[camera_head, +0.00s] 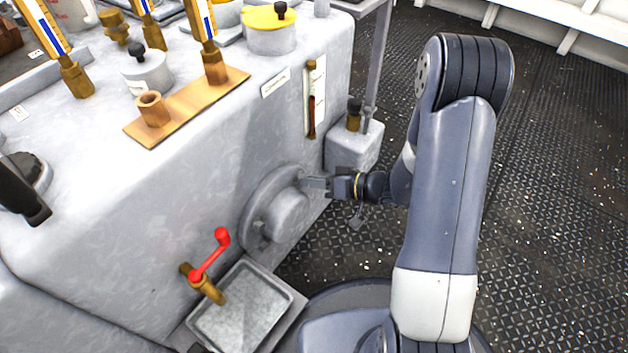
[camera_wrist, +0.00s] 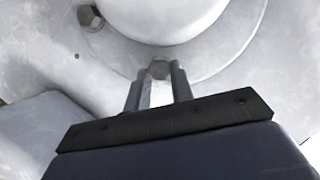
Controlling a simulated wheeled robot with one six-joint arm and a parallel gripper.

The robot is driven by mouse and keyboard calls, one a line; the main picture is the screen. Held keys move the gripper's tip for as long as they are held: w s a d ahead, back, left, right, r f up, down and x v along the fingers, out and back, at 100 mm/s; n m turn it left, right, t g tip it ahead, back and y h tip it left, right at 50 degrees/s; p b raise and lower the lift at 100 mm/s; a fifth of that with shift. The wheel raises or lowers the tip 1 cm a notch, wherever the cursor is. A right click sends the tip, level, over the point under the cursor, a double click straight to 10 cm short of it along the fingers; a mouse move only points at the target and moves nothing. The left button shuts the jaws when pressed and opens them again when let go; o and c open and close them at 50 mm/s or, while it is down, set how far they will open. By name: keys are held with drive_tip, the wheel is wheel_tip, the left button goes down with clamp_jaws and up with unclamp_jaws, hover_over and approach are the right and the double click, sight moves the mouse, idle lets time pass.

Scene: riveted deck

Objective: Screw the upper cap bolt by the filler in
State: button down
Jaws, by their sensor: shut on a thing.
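The round grey cap (camera_head: 283,217) sits on the side wall of the grey casing, with a flat flange around its raised middle. My gripper (camera_head: 306,183) reaches the upper right of this flange from the right. In the wrist view a hex bolt head (camera_wrist: 159,69) at the flange edge lies between the tips of my two fingers, and my gripper is shut on it. How far the bolt sits in its hole is hidden. Another hex bolt (camera_wrist: 90,17) shows on the flange at the upper left of the wrist view.
A red-handled brass tap (camera_head: 209,266) stands over a metal tray (camera_head: 240,312) at lower left. A sight glass (camera_head: 311,100) and a small grey box with a brass fitting (camera_head: 353,118) are above my gripper. Dark deck plates (camera_head: 560,200) lie open to the right.

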drive_tip(key=shift+w+d+f+m+g+y, duration=0.15)
drive_tip(key=shift+m+y, duration=0.7)
drive_tip(key=shift+m, duration=1.1)
drive_tip(key=shift+s+a+f+m+g+y, duration=0.1)
drive_tip(key=shift+f+m+y, duration=0.15)
drive_tip(key=shift+m+y, duration=1.15)
drive_tip(key=shift+w+d+f+m+g+y, duration=0.1)
drive_tip(key=shift+f+m+y, duration=0.2)
drive_tip(key=shift+m, duration=2.15)
drive_tip(key=shift+r, duration=0.1)
drive_tip(key=c, duration=1.2)
unclamp_jaws()
